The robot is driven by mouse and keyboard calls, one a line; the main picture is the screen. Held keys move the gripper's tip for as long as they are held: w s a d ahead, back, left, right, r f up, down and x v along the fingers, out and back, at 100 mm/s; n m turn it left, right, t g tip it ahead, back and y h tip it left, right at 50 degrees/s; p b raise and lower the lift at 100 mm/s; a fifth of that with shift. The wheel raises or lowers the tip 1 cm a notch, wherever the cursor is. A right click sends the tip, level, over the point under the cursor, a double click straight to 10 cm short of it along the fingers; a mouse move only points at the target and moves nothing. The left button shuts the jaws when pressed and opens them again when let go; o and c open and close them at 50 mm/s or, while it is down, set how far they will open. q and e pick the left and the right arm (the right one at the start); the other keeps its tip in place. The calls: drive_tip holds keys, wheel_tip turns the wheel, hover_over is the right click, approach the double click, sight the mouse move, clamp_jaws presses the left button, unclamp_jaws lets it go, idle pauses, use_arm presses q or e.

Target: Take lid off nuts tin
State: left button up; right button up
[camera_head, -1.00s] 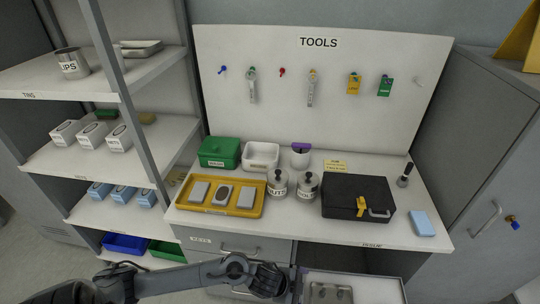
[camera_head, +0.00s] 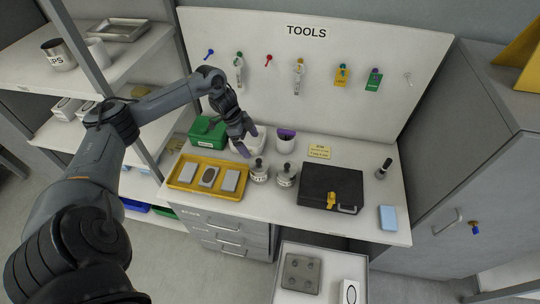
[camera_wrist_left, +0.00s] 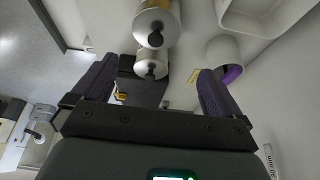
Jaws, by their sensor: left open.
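The nuts tin (camera_head: 259,171), a silver canister with a dark knob on its lid, stands on the bench; its label is hard to read now. It is the nearer canister in the left wrist view (camera_wrist_left: 155,24), with its lid on. A similar tin (camera_head: 286,176) stands just right of it, and shows beyond it in the left wrist view (camera_wrist_left: 151,68). My left gripper (camera_head: 244,148) is open and empty, above the bench to the left of and behind the nuts tin, apart from it. My right gripper is not in view.
A yellow tray (camera_head: 203,194) with grey blocks lies left of the tins. A white bin (camera_head: 258,133), green box (camera_head: 203,139) and white cup (camera_head: 286,136) stand behind. A black case (camera_head: 326,177) sits to the right. An open drawer (camera_head: 322,251) juts out in front.

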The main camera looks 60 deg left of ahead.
sight(259, 160)
use_arm(q)
drive_tip(key=f, duration=0.2)
drive_tip(key=d+f, duration=0.1)
drive_tip(key=shift+s+d+f, duration=0.1)
drive_tip(key=shift+d+f, duration=0.05)
drive_tip(key=shift+f, duration=0.25)
drive_tip(key=shift+x, duration=3.15)
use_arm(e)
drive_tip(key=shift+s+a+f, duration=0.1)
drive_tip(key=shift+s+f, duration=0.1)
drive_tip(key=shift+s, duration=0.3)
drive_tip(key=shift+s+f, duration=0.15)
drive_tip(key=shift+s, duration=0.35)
use_arm(q)
drive_tip(key=shift+c, duration=0.3)
drive_tip(key=c, duration=0.7)
